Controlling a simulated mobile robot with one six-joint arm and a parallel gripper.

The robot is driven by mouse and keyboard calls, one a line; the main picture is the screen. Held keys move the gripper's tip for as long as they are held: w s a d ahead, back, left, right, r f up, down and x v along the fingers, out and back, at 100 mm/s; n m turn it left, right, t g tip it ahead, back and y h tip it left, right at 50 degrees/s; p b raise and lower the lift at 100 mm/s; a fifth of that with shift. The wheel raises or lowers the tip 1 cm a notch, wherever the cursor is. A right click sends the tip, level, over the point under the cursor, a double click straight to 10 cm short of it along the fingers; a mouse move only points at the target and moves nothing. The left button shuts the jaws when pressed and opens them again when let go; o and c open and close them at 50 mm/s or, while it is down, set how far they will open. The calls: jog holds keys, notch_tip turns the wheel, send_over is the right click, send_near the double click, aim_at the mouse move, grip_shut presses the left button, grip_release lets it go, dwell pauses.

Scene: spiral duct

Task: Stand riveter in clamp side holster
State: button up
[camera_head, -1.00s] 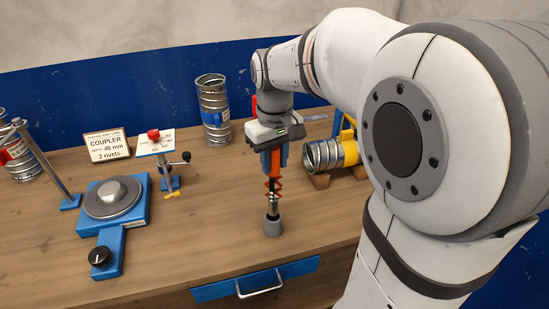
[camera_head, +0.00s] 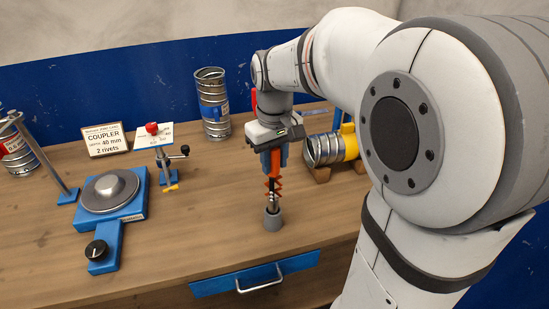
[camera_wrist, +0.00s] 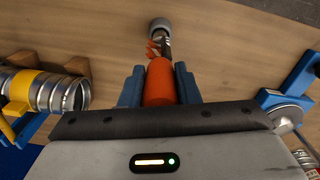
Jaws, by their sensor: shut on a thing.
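The riveter, with an orange body (camera_head: 274,163), is upright in my gripper (camera_head: 271,150), which points down over the bench. In the wrist view the orange body (camera_wrist: 159,82) sits between the two blue fingers of my gripper (camera_wrist: 159,88), shut on it. The riveter's dark, narrow lower end reaches down to a small grey cup-shaped holster (camera_head: 272,220) on the bench. This grey holster (camera_wrist: 160,26) also shows in the wrist view. The tip appears to be in its mouth, but how deep it sits is hidden.
A metal duct (camera_head: 323,149) in a yellow clamp lies on wooden cradles to the right. An upright duct (camera_head: 213,105) stands behind. A blue turntable (camera_head: 112,196), a gauge stand (camera_head: 155,138) and a coupler sign (camera_head: 105,139) are left. The drawer (camera_head: 255,279) is in front. Bench left of the holster is clear.

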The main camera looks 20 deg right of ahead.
jog(key=shift+f+b, duration=0.7)
jog(key=shift+f, duration=0.35)
jog(key=o, duration=1.1)
jog(key=shift+o, duration=0.2)
jog(key=shift+r, duration=3.95)
